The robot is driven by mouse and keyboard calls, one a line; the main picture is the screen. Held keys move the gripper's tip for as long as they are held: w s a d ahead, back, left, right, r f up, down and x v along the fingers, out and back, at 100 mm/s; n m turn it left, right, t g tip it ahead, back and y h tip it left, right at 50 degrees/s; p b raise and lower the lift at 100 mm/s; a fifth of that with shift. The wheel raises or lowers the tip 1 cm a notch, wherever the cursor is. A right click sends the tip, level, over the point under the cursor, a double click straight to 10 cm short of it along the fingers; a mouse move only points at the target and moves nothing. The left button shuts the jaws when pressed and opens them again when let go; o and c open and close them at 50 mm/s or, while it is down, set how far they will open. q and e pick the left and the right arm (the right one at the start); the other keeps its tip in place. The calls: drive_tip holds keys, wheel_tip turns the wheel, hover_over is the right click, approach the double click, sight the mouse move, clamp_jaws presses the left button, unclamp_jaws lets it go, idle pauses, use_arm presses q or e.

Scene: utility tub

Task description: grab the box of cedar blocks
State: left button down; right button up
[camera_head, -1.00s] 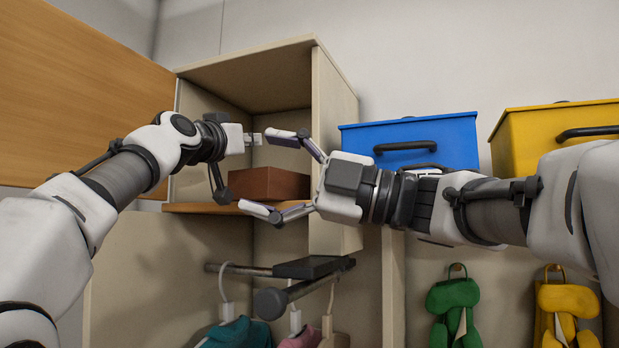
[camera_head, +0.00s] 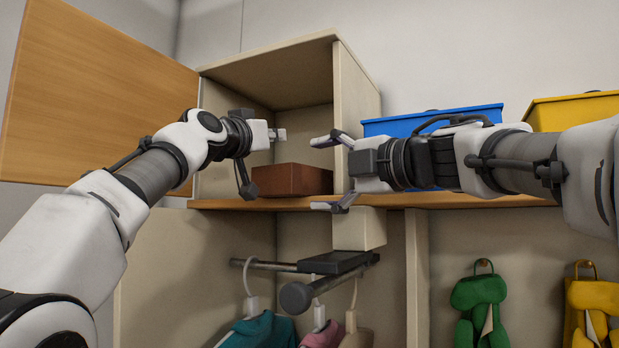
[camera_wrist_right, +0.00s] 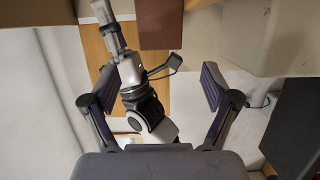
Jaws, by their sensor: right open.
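The box of cedar blocks appears to be the reddish-brown box (camera_head: 292,180) on the cubby floor; its contents are not visible. It also shows at the top of the right wrist view (camera_wrist_right: 160,24). My left gripper (camera_head: 264,162) is at the cubby's opening, left of and in front of the box, fingers spread and empty. It also shows in the right wrist view. My right gripper (camera_head: 325,173) is open and empty, pointing left, its fingertips near the box's right end in the picture. In the right wrist view its fingers (camera_wrist_right: 154,85) are wide apart with nothing between them.
The cubby's wooden door (camera_head: 95,110) stands open at left. Its right wall (camera_head: 358,100) is behind my right gripper. Blue (camera_head: 470,117) and yellow (camera_head: 575,106) bins sit on the shelf (camera_head: 480,199) at right. A rail (camera_head: 330,283) with hanging clothes is below.

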sight(287, 179)
use_arm(q)
drive_tip(key=shift+w+a+f, duration=0.1)
drive_tip(key=shift+w+a, duration=0.05)
drive_tip(key=shift+a, duration=0.2)
use_arm(e)
drive_tip(key=x, duration=0.8)
drive_tip(key=shift+w+a+f, duration=0.1)
drive_tip(key=shift+w+a, duration=0.05)
drive_tip(key=shift+a, duration=0.25)
drive_tip(key=shift+w+a, duration=0.3)
use_arm(q)
drive_tip(key=shift+d, duration=0.25)
use_arm(e)
drive_tip(key=shift+w, duration=0.2)
use_arm(q)
drive_tip(key=shift+a, duration=0.1)
use_arm(e)
drive_tip(key=shift+s+a, duration=0.1)
drive_tip(key=shift+a, duration=0.05)
drive_tip(key=c, duration=1.4)
drive_tip(key=shift+c, duration=0.2)
use_arm(q)
drive_tip(key=shift+s, duration=0.2)
